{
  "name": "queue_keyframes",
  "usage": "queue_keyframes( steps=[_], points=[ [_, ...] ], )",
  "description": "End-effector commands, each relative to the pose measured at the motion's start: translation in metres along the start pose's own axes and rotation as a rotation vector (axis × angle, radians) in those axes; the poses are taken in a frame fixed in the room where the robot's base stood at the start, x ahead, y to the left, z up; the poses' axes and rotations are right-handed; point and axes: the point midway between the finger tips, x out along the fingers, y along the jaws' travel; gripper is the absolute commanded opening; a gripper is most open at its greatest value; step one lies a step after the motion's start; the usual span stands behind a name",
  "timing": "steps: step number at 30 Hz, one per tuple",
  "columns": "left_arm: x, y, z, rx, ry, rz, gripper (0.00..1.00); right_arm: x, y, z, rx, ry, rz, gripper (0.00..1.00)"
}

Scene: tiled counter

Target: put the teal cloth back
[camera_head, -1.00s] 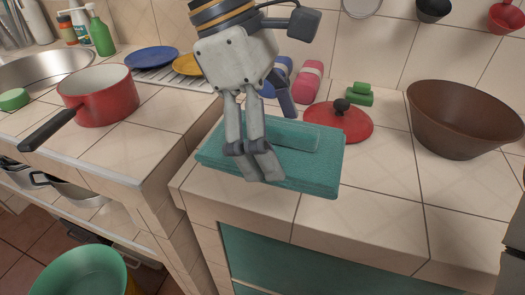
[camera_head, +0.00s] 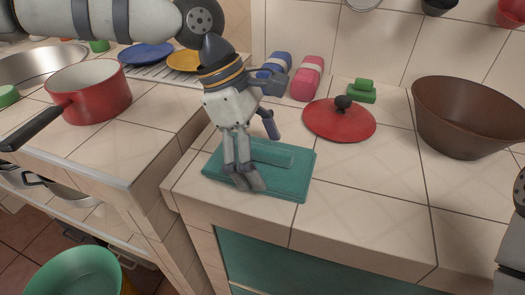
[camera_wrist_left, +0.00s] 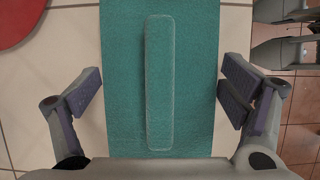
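The teal cloth (camera_head: 295,182) is a flat, folded rectangle with a raised strip along its middle. It is level, low over or on the front left part of the right-hand counter; I cannot tell whether it touches the tiles. My left gripper (camera_head: 256,160) points down across it, one finger at its front edge and one behind it.
A red lid (camera_head: 340,122), a green block (camera_head: 361,93), pink (camera_head: 306,80) and blue rolled cloths (camera_head: 277,66) and a brown bowl (camera_head: 470,120) stand behind and to the right. A red pot (camera_head: 95,93) is on the left counter, past a gap. Tiles right of the cloth are clear.

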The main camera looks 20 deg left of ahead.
Motion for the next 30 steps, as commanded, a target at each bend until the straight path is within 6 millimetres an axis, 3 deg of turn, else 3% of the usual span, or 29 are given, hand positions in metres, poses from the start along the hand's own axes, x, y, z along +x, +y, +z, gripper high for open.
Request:
queue_keyframes(
  steps=[13,24,30],
  points=[
    [-0.005,0.000,0.001,0.000,0.000,0.002,1.00,0.000,0.000,0.000,0.000,-0.001,0.000,0.32],
    [-0.098,0.001,0.002,0.000,0.000,0.006,1.00,-0.005,0.000,-0.004,0.000,0.017,-0.001,0.32],
    [-0.122,0.001,0.001,0.000,0.001,0.002,1.00,-0.006,0.000,-0.004,0.000,0.019,-0.001,0.32]
  ],
)
